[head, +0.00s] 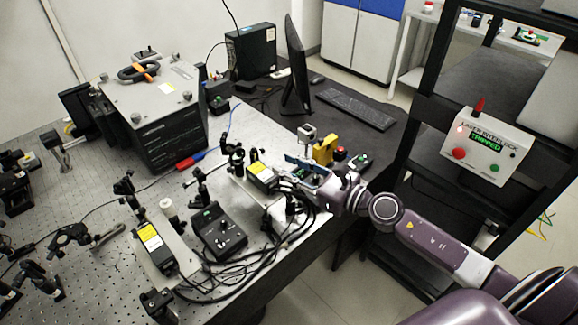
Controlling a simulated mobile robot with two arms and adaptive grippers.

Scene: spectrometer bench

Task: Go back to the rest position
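My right arm reaches in from the lower right. Its gripper (294,172) is over the right edge of the optical bench (262,125), close to small mounts and a box with a yellow label (262,173). The fingers blend in with the parts behind them, so I cannot tell whether they are open or shut, or whether they touch anything. My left gripper is out of view.
A yellow device (324,150) stands just behind the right gripper. A black control box (219,234) with cables lies left of it. A monitor (296,66) and keyboard (354,108) are behind. An interlock panel (486,143) reading TRIPPED hangs on the black rack at right.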

